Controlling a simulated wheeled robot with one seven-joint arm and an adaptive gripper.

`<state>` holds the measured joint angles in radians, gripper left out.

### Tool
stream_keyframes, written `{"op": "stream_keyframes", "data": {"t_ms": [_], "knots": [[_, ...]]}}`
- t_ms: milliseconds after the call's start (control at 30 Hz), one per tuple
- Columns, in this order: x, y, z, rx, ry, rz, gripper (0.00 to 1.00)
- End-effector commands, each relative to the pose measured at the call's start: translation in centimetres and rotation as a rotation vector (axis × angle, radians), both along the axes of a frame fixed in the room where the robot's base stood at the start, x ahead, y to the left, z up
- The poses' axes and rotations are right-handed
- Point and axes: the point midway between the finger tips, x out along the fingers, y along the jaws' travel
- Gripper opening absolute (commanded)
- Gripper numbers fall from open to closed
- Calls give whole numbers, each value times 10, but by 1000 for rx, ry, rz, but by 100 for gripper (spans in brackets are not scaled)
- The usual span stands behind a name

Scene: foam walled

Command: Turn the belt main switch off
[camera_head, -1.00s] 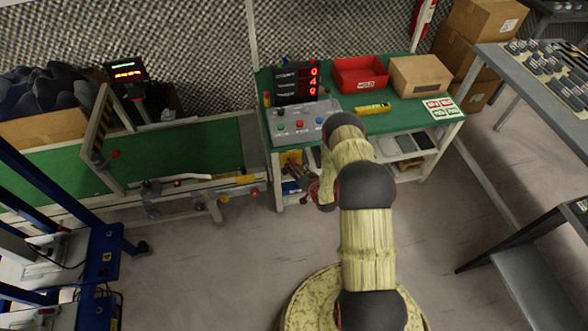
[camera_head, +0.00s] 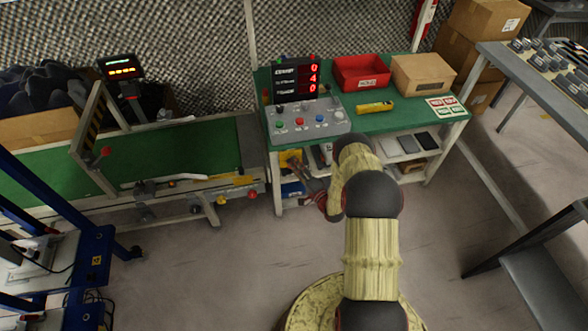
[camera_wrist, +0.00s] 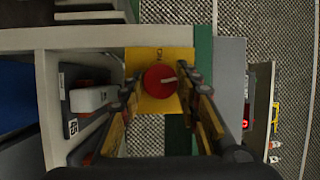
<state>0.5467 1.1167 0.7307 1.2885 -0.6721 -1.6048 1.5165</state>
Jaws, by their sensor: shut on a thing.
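The belt main switch is a round red knob (camera_wrist: 160,80) with a pale pointer mark, on a yellow plate (camera_wrist: 158,55) in the wrist view. The mark lies roughly crosswise, toward the right. In the head view the yellow plate (camera_head: 290,158) shows below the left front edge of the green bench. My gripper (camera_wrist: 162,92) has one finger on each side of the knob and is shut on it. In the head view my gripper (camera_head: 300,172) reaches up to the plate; the knob is hidden there by the fingers.
The green bench (camera_head: 400,118) carries a grey button panel (camera_head: 325,120), a display (camera_head: 297,80), a red bin (camera_head: 360,73) and a carton (camera_head: 421,74). The green belt (camera_head: 180,150) lies to the left. A shelf with boxes is under the bench. Floor in front is clear.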

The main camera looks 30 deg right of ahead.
Motion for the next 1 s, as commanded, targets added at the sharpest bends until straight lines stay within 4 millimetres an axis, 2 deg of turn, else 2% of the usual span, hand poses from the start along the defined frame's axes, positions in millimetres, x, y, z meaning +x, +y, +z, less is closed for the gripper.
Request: {"op": "stream_keyframes", "data": {"t_ms": [400, 967, 1000], "knots": [[1, -2, -1, 177, -52, -4, 7], [1, -2, -1, 201, -58, -6, 7], [1, -2, -1, 201, -58, -6, 35]]}}
